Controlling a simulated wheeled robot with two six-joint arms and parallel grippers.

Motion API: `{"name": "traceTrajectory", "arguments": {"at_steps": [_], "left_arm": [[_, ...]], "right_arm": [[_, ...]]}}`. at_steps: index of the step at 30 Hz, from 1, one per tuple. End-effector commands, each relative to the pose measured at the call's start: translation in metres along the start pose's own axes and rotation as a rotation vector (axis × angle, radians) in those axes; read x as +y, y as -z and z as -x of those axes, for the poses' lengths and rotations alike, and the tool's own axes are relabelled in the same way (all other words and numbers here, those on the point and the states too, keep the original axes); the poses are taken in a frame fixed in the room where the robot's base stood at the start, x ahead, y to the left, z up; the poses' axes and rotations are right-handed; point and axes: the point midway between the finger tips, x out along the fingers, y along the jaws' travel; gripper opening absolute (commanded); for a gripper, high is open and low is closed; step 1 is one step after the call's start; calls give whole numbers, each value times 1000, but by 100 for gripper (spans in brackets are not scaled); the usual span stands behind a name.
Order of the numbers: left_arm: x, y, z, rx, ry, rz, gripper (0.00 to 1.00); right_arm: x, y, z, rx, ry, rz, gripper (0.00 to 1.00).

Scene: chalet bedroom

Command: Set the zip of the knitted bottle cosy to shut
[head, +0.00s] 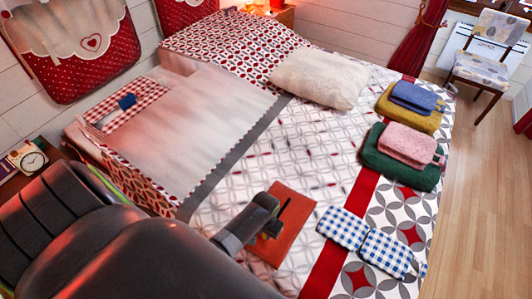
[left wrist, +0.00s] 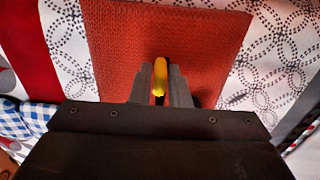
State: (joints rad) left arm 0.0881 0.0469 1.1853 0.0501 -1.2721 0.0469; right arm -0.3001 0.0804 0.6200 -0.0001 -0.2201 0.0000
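An orange-red cosy (head: 292,235) with a knit-like texture lies flat on the bed near my left gripper. It fills the upper middle of the left wrist view (left wrist: 205,35). A yellow tab (left wrist: 160,78), which looks like the zip pull, stands between the fingers of my left gripper (left wrist: 161,85). The fingers look closed on the tab from both sides. In the head view my left gripper (head: 270,222) is over the cosy's left part. The zip line and how far it is shut are hidden by the gripper. My right gripper is not in view.
Blue checked pads (head: 368,241) lie right of the cosy. Green (head: 372,160) and mustard (head: 405,117) folded items, with pink and blue ones on top, lie farther back. A pale pillow (head: 322,78) is behind. The patterned bedspread between is mostly clear.

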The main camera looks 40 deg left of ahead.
Motion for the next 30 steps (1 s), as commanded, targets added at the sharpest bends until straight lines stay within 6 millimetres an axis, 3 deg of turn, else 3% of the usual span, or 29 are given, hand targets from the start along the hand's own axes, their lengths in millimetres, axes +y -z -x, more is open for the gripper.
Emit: {"name": "traceTrajectory", "arguments": {"at_steps": [14,30], "left_arm": [[0,1,10,2,0,0,21],[0,1,102,6,0,0,21]], "right_arm": [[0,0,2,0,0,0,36],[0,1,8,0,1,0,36]]}}
